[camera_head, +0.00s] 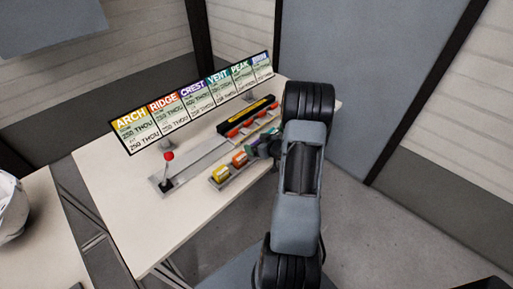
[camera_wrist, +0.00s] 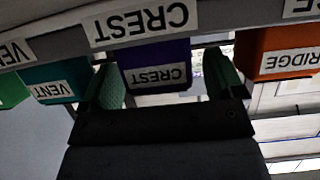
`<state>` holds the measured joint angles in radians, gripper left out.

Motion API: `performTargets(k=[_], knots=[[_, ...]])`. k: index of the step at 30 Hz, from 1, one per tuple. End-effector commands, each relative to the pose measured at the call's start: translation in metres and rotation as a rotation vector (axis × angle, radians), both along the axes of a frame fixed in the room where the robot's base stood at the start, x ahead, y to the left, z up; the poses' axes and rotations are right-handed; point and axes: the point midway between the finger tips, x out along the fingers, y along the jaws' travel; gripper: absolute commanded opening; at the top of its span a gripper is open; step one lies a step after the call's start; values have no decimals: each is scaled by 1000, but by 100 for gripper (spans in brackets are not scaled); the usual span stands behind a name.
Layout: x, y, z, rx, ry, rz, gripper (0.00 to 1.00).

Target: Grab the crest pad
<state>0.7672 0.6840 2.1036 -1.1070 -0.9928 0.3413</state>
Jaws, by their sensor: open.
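The crest pad (camera_wrist: 155,54) is a purple block with a white upside-down CREST label in the wrist view. It sits in its tray slot behind a strip with another CREST label (camera_wrist: 140,20). My gripper (camera_wrist: 162,72) is open, with one green-lined finger on each side of the pad and the pad's lower part reaching between them. I cannot tell whether either finger touches it. In the head view my gripper (camera_head: 267,147) is low over the tray, and my arm hides part of that area.
The teal vent pad (camera_wrist: 52,82) is left of the fingers and the orange ridge pad (camera_wrist: 280,50) right in the wrist view. The tray (camera_head: 217,185) lies on a pale table (camera_head: 130,205).

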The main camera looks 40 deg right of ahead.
Motion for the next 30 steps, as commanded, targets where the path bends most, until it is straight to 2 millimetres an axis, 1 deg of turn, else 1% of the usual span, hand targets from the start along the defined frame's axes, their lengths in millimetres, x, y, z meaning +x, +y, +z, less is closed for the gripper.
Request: performTargets(k=[3, 10, 26, 27, 30], knots=[[5, 1, -3, 1, 1, 1, 87], [5, 1, -3, 1, 0, 0, 87], [5, 1, -2, 1, 0, 0, 36], [5, 1, -2, 1, 0, 0, 34], [5, 1, -2, 1, 0, 0, 34]])
